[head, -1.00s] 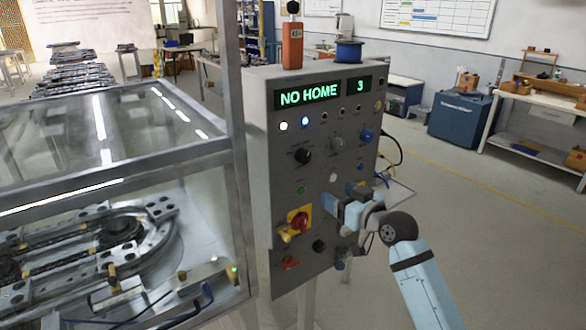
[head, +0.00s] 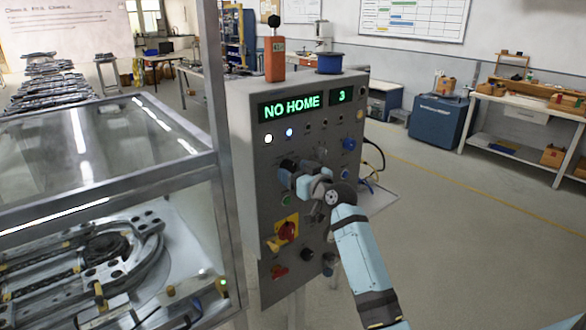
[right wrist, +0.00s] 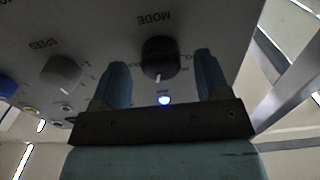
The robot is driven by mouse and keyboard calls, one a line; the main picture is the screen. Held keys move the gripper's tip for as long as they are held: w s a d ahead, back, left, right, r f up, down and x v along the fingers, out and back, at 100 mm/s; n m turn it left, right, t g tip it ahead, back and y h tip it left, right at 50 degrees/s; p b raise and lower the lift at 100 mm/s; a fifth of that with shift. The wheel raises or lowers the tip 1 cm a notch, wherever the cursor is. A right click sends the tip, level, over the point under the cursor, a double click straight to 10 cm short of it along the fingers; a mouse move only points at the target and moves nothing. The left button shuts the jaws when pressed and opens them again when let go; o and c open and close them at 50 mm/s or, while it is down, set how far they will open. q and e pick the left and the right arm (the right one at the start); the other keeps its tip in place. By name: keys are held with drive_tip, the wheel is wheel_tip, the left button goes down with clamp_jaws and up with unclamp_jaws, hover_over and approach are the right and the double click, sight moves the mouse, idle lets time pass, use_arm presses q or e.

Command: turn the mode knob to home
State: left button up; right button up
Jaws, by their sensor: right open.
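The mode knob (right wrist: 160,58) is a black round knob with a white pointer line, under the upside-down word MODE in the right wrist view. My right gripper (right wrist: 161,76) is open, one finger on each side of the knob in that view; I cannot tell whether they touch it. In the head view my right gripper (head: 298,178) is at the panel face and hides much of the knob. The control panel (head: 258,190) has a green display (head: 292,107) reading NO HOME and 3. My left gripper is not in view.
A grey speed knob (right wrist: 60,73) sits beside the mode knob. Below my gripper is a red rotary switch on a yellow plate (head: 279,243). A glazed track enclosure (head: 110,170) stands left of the panel. Open floor (head: 450,235) lies to the right.

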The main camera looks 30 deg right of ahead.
drive_tip(key=shift+w, duration=0.55)
drive_tip(key=c, duration=0.9)
